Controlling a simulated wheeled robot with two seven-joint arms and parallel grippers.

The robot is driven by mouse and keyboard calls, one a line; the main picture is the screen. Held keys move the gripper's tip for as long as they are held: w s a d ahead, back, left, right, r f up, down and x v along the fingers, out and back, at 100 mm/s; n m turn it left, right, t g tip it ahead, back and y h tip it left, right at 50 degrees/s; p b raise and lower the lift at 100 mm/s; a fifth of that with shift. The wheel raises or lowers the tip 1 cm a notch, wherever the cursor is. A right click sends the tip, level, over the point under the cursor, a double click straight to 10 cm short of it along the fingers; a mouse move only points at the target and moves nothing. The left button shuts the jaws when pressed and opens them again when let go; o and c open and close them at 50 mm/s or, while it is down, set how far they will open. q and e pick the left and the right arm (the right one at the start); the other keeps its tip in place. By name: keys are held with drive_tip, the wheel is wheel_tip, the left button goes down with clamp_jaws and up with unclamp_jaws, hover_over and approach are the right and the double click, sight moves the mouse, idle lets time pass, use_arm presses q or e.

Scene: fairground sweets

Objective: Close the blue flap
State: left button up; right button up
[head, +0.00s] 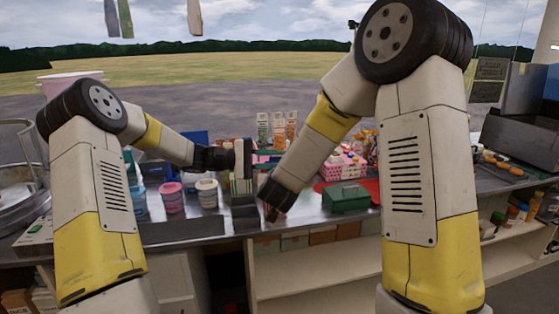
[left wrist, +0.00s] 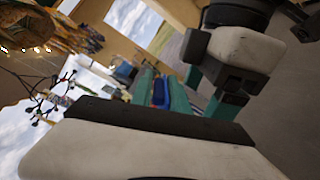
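A blue panel (head: 195,137) shows behind my left forearm in the head view. It is mostly hidden, and I cannot tell whether it is the flap or how far open it is. A small blue piece (left wrist: 160,92) shows between teal parts in the left wrist view. My left gripper (head: 268,153) points right above the middle of the counter, its teal fingers small and partly hidden; I cannot tell their gap. My right gripper (head: 272,212) points down near the counter's front edge, left of a green box, its fingers too dark to judge.
The green box (head: 346,198) has a handle on its shut lid. Pink (head: 172,197) and white (head: 207,193) tubs stand at left on the metal counter (head: 185,232). Pink dotted boxes (head: 345,168) and tall packets (head: 278,130) stand behind. Open shelves are below.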

use_arm(q)
drive_tip(key=shift+o, duration=0.8)
